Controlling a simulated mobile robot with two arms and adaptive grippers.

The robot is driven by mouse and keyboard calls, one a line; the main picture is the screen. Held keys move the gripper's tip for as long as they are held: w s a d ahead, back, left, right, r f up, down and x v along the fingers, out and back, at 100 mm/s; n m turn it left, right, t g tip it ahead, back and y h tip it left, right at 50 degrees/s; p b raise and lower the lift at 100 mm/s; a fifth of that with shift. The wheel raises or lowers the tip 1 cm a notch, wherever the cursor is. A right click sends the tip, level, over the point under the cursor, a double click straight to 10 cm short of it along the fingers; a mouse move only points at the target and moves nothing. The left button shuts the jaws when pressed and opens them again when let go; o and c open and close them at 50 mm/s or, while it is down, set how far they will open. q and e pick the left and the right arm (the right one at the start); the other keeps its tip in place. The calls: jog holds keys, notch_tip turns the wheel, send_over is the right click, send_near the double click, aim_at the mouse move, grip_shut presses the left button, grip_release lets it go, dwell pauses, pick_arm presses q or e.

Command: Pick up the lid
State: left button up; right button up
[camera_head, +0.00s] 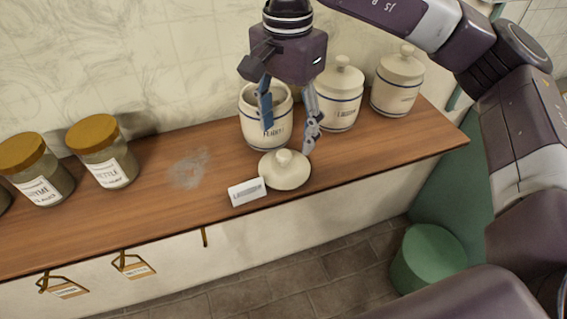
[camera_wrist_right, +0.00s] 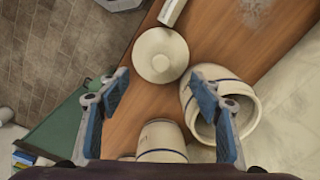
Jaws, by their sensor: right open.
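The cream lid (camera_head: 285,170) with a round knob lies flat on the wooden shelf, near its front edge. It also shows in the right wrist view (camera_wrist_right: 160,55), ahead of the fingertips. An open cream jar (camera_head: 262,115) with blue bands stands just behind the lid; its dark inside shows in the right wrist view (camera_wrist_right: 240,110). My right gripper (camera_head: 289,140) points down above the lid and in front of the open jar. Its blue-padded fingers (camera_wrist_right: 160,83) are spread wide with nothing between them. My left gripper is in neither view.
Two lidded cream jars (camera_head: 341,98) (camera_head: 397,82) stand right of the open jar. A small white label card (camera_head: 247,191) lies left of the lid, close beside it. Glass jars with wooden lids (camera_head: 102,152) stand farther left. Bare shelf (camera_head: 165,190) lies between. A green stool (camera_head: 428,262) stands below.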

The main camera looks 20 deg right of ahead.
aim_at(285, 153)
jog(key=f+p, duration=0.1)
jog(key=f, duration=0.1)
jog(key=f+p, duration=0.1)
jog(key=f, duration=0.2)
jog(key=shift+s+a+f, duration=0.15)
jog(key=shift+a+f, duration=0.05)
jog(key=shift+f, duration=0.35)
grip_shut()
